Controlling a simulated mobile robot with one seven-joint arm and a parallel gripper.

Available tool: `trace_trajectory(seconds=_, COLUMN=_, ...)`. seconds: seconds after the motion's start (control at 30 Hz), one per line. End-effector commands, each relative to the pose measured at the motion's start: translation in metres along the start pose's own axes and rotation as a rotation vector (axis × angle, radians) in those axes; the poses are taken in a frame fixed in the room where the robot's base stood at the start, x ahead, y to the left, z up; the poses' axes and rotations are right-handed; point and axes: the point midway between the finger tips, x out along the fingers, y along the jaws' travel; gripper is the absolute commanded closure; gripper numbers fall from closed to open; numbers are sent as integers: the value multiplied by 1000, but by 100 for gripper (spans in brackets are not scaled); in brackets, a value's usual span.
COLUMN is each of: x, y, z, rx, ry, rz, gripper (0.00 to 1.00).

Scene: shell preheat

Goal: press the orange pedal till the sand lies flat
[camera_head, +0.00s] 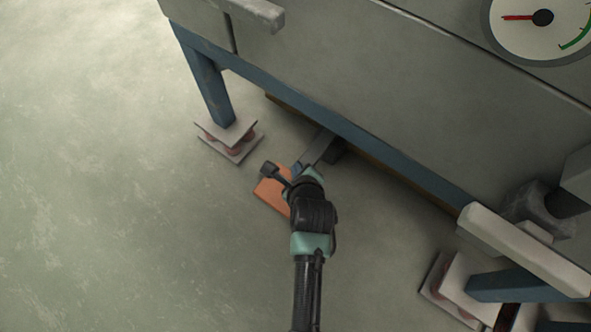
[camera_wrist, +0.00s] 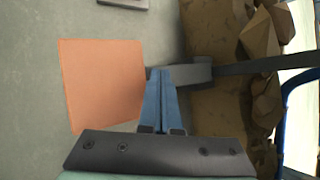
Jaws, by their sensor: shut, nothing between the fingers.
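The orange pedal (camera_head: 271,194) is a flat plate low by the floor, at the end of a grey lever (camera_head: 320,146) from under the machine. My gripper and wrist hide part of it in the head view. In the wrist view the pedal (camera_wrist: 102,82) fills the left middle, and the lever (camera_wrist: 235,71) runs off to the right. My gripper (camera_wrist: 161,70) has its blue fingers shut together and empty, at the pedal's right edge where the lever joins. I cannot tell whether they touch. Brown ground with faceted lumps (camera_wrist: 260,38) lies right; I cannot tell if it is the sand.
The grey machine (camera_head: 340,70) on blue legs (camera_head: 205,85) overhangs the lever. Its feet (camera_head: 228,138) stand on stacked plates. A gauge (camera_head: 542,17) at top right has its red needle pointing left, away from a green band. The floor at left is clear.

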Motion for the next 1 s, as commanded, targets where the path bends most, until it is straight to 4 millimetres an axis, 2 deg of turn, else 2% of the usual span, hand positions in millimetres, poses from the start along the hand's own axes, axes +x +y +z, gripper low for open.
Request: trace_trajectory(seconds=1.0, x=9, y=6, z=-6, rx=0, ry=0, rz=0, gripper=100)
